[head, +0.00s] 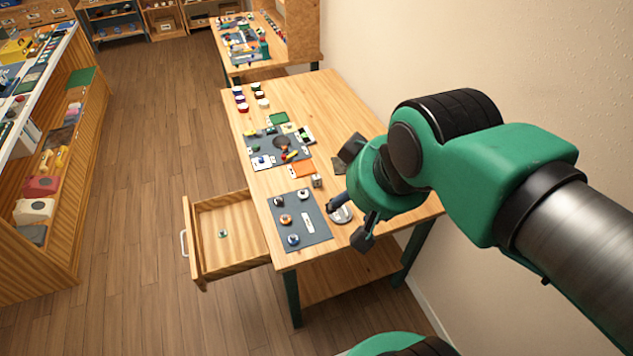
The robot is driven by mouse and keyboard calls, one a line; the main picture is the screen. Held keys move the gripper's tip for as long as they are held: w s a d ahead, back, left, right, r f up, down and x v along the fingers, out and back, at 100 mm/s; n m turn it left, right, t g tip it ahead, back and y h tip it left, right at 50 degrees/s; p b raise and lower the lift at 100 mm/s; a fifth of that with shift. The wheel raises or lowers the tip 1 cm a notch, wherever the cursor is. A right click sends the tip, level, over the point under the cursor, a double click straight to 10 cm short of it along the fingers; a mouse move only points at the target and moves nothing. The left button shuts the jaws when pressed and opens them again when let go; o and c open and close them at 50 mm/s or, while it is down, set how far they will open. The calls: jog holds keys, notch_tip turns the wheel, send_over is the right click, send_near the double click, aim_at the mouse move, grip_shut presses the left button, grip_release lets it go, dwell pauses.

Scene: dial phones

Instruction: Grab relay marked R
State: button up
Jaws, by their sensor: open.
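No letter R is legible at this size, so I cannot tell which item is the relay. A small grey block (317,181) stands on the wooden table (290,260), just left of my gripper. A dark grey mat (318,236) at the table's near end holds several small round parts and a white strip (307,222). My gripper (346,197) is open above the table's right side, with its fingers spread and nothing visibly held. A silver round dish (341,213) is partly hidden below it.
A second mat (262,150) farther back holds several small parts, with an orange pad (302,170) beside it. An open drawer (228,232) juts left from the table with one small item inside. Shelves (60,190) stand at left; a wall is at right.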

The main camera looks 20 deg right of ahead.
jog(key=shift+w, duration=0.1)
jog(key=w+d+f+g+p, duration=0.1)
jog(key=w+d+f, duration=0.1)
jog(key=w, duration=1.1)
jog(key=w+d+f+g+p, duration=0.1)
jog(key=w+d+f+g, duration=0.1)
jog(key=w, duration=1.2)
jog(key=w+d+f+g+p, duration=0.1)
jog(key=w+d+f, duration=0.2)
jog(key=w+f, duration=0.7)
jog(key=w+d+f+g, duration=0.1)
jog(key=w+d+f, duration=0.3)
jog(key=w+f, duration=0.5)
notch_tip(320, 180, down, 9)
jog(key=shift+w+f+g+p, duration=0.1)
jog(key=shift+w+g+p, duration=0.2)
jog(key=shift+w+p, duration=0.1)
jog(key=shift+f, duration=0.1)
